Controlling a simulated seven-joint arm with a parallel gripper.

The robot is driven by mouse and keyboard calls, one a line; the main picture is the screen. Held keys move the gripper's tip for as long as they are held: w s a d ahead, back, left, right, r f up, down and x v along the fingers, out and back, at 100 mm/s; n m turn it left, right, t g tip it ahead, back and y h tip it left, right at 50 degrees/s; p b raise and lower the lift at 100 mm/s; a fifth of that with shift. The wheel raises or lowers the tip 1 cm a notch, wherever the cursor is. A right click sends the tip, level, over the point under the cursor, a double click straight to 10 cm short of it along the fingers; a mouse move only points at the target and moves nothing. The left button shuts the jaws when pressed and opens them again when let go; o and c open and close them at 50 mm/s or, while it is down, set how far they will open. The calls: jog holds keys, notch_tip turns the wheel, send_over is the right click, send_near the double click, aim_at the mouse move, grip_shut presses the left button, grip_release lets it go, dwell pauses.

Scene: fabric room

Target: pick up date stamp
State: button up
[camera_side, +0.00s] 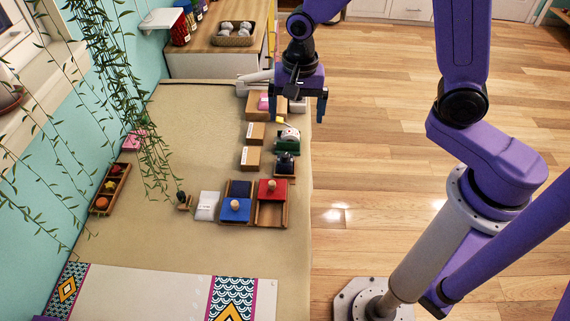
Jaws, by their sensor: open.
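A small dark block-like object (285,164) stands near the right edge of the table, below a green and white item; it looks most like the date stamp, but it is too small to be sure. My gripper (297,112) hangs near the table's right edge, higher in the picture than this object and apart from it. Its two fingers point down, spread wide, with nothing held between them. Part of the table's far right corner is hidden behind my gripper.
Close by are the green and white item (287,139), cardboard boxes (250,158), a blue block with a knob (235,209), a red block with a knob (271,190) and a white pad (207,205). A wooden tray (110,188) and hanging vines (115,75) are left. The table's middle is clear.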

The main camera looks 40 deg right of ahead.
aim_at(285, 155)
jog(key=w+f+m, duration=0.2)
jog(key=f+m, duration=0.1)
jog(key=f, duration=0.2)
jog(key=w+d+f+m, duration=0.1)
jog(key=w+f+m, duration=0.1)
jog(key=f, duration=0.4)
jog(key=w+f+m, duration=0.2)
jog(key=f+m, duration=0.1)
jog(key=f, duration=0.3)
jog(key=shift+d+f+m, duration=0.2)
jog(key=shift+d+m, duration=0.1)
jog(key=shift+d, duration=0.1)
jog(key=shift+s+f, duration=0.15)
jog(key=shift+f, duration=1.15)
jog(key=shift+s+f, duration=0.1)
jog(key=shift+f, duration=1.2)
jog(key=shift+c, duration=0.3)
jog(key=c, duration=1)
